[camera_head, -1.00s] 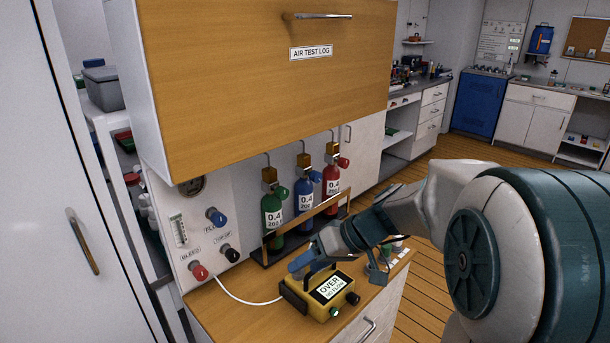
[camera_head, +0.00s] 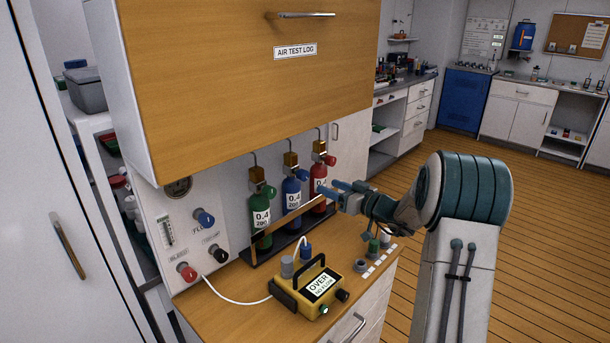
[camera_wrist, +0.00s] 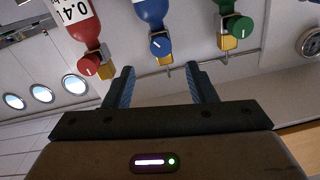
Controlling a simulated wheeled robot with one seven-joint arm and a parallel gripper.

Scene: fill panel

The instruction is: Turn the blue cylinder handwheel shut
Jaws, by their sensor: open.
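The blue cylinder (camera_head: 292,196) stands between the green and red cylinders in the rack. Its blue handwheel (camera_head: 306,175) is on the valve at its top. In the wrist view the blue handwheel (camera_wrist: 158,46) has a white pointer line and lies beyond the fingertips, roughly midway between them. My gripper (camera_head: 325,189) is open and empty in front of the rack, in front of the red cylinder in the head view. In the wrist view my gripper (camera_wrist: 160,74) shows both fingers apart, touching no handwheel.
The green cylinder (camera_head: 262,212) and red cylinder (camera_head: 319,188) flank the blue one. A wooden rail (camera_head: 283,222) crosses the rack front. A yellow meter (camera_head: 311,293) reading OVER / NO FLOW sits on the counter. The wooden cabinet (camera_head: 230,90) overhangs above.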

